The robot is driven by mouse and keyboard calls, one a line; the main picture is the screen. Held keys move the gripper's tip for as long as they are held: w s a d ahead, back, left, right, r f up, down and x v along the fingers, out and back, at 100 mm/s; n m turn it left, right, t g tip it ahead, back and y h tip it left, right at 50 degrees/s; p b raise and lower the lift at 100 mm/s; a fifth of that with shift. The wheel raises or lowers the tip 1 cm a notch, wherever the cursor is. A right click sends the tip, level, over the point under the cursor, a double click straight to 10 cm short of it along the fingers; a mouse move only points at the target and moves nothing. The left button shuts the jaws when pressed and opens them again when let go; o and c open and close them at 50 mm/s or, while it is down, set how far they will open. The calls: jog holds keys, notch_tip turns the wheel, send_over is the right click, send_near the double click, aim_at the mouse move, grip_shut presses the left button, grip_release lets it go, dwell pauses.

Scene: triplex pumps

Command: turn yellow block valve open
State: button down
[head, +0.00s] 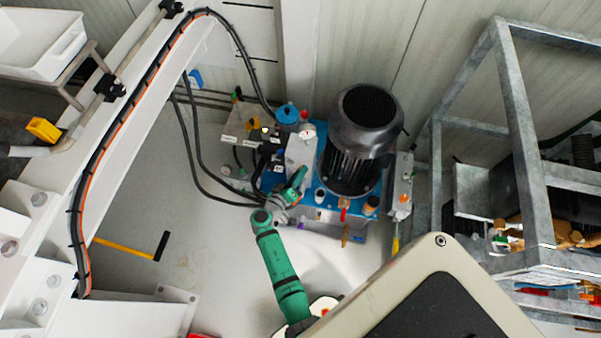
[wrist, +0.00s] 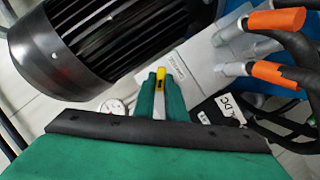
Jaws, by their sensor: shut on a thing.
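The yellow block valve handle (wrist: 161,76) shows in the wrist view as a small yellow piece between the green fingertips of my gripper (wrist: 160,86). My gripper is shut on it, one finger on each side. Most of the handle and the valve body under it are hidden by the fingers. In the head view my gripper (head: 299,178) is at the pump unit, left of the dark motor. The held handle cannot be made out there, so its turn angle cannot be told.
The black finned motor (head: 361,140) stands close by on the blue base. In the wrist view, hoses with orange sleeves (wrist: 275,22) are at the right and a round gauge (wrist: 112,108) is left of the fingers. A grey metal frame (head: 520,130) stands at the right.

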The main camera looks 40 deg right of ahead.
jog(key=n+h, duration=0.1)
jog(key=n, duration=0.1)
jog(key=n+h, duration=0.1)
jog(key=n, duration=0.1)
jog(key=n+h, duration=0.1)
jog(key=n, duration=0.1)
jog(key=shift+w+a+f, duration=0.15)
jog(key=shift+f, duration=0.25)
jog(key=shift+n, duration=0.5)
jog(key=c, duration=1.8)
grip_release()
jog(key=shift+a, duration=0.1)
jog(key=v, duration=1)
jog(key=shift+a, duration=0.3)
jog(key=shift+f, duration=0.2)
